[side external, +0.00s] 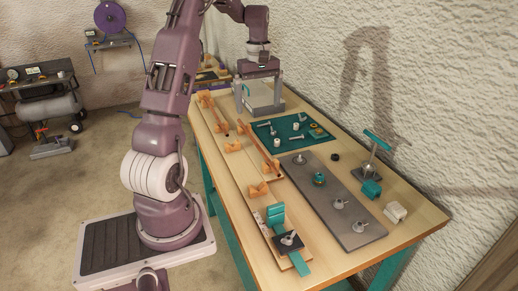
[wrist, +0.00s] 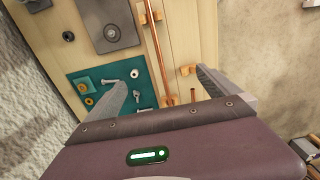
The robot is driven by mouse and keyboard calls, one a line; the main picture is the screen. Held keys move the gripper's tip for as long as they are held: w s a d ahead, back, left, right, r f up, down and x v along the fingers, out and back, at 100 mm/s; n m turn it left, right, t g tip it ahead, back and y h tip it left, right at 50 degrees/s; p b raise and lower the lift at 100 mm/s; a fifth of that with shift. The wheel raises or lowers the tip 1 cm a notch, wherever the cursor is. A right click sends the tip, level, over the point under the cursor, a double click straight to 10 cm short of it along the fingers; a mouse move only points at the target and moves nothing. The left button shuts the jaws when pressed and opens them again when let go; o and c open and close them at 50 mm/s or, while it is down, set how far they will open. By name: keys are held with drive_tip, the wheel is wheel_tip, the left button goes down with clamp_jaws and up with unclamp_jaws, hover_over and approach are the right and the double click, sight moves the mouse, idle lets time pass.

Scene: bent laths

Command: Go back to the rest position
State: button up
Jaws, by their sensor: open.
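My gripper (side external: 258,100) is raised over the far end of the workbench in the side view. Its two wide-set fingers point down, open, with nothing held. In the wrist view my gripper (wrist: 161,78) also shows open and empty, its fingers spread above the bench. One reddish-brown lath (side external: 262,148) lies along the wooden board in orange supports, and another lath (side external: 214,110) lies farther back on the left. A reddish lath also shows in the wrist view (wrist: 158,50), between and beyond the fingertips.
A green mat (side external: 265,131) holds several bolts and small parts. A grey plate (side external: 325,205) with several knobs lies in front of it. A teal clamp (side external: 276,214) stands at the near end. A teal-handled tool (side external: 376,142) stands at the right, near the wall.

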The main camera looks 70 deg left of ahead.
wheel_tip(320, 180, down, 7)
drive_tip(key=shift+f, duration=0.1)
idle(0.7)
wheel_tip(320, 180, up, 10)
drive_tip(key=d+r+m+t, duration=0.1)
drive_tip(key=d+r+m, duration=0.5)
drive_tip(key=d, duration=0.7)
drive_tip(key=s+d+m+t, duration=0.2)
drive_tip(key=s+d+m, duration=0.4)
drive_tip(key=s+d, duration=0.2)
drive_tip(key=s+d+m+t, duration=0.2)
drive_tip(key=s+d+m, duration=0.4)
drive_tip(key=d, duration=0.7)
drive_tip(key=shift+s+t, duration=0.3)
drive_tip(key=shift+s, duration=0.85)
